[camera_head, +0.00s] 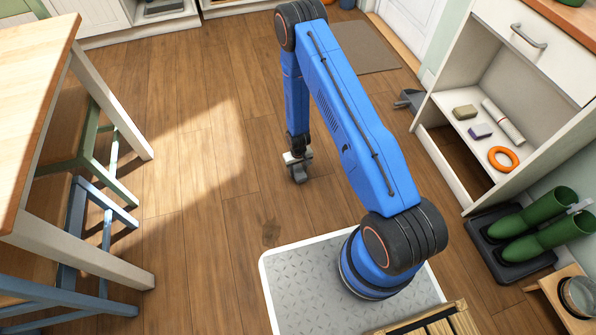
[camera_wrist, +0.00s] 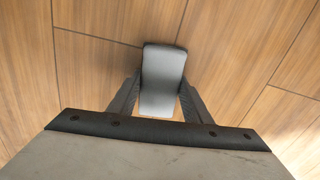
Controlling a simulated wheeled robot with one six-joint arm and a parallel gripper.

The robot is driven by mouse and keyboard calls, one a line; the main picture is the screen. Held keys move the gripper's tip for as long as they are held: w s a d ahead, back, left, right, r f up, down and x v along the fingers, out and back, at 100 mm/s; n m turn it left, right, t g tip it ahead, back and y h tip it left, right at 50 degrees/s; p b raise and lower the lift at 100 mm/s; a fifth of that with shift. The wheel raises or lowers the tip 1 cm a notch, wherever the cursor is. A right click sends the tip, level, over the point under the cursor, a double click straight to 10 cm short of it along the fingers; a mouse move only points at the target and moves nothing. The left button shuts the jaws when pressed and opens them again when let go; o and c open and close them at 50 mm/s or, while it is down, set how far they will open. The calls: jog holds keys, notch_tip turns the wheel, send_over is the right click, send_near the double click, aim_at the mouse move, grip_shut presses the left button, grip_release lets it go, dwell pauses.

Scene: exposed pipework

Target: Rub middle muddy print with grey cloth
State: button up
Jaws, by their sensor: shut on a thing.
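My gripper (camera_head: 298,166) hangs low over the wooden floor in the head view, beyond the grey platform. It is shut on the grey cloth (camera_head: 300,177), a folded pad. In the wrist view the pad (camera_wrist: 163,65) sits between the two dark fingers of my gripper (camera_wrist: 160,95). I cannot tell whether the cloth touches the floor. A faint dark muddy print (camera_head: 270,232) lies on the boards nearer to me, a little left of the gripper. No other print shows clearly; the arm hides part of the floor. The wrist view shows no print around the cloth.
A table (camera_head: 40,95) and stools (camera_head: 100,205) stand at the left. A shelf unit (camera_head: 455,165) holding an orange ring (camera_head: 503,159) stands at the right, near green boots (camera_head: 540,235) on a black tray. A grey dustpan (camera_head: 408,99) lies beside the shelf. The middle floor is clear.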

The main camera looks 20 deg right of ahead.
jog(key=shift+w+r, duration=0.15)
jog(key=shift+r, duration=2.45)
jog(key=shift+r, duration=0.1)
jog(key=shift+r, duration=1.4)
jog(key=shift+r, duration=0.1)
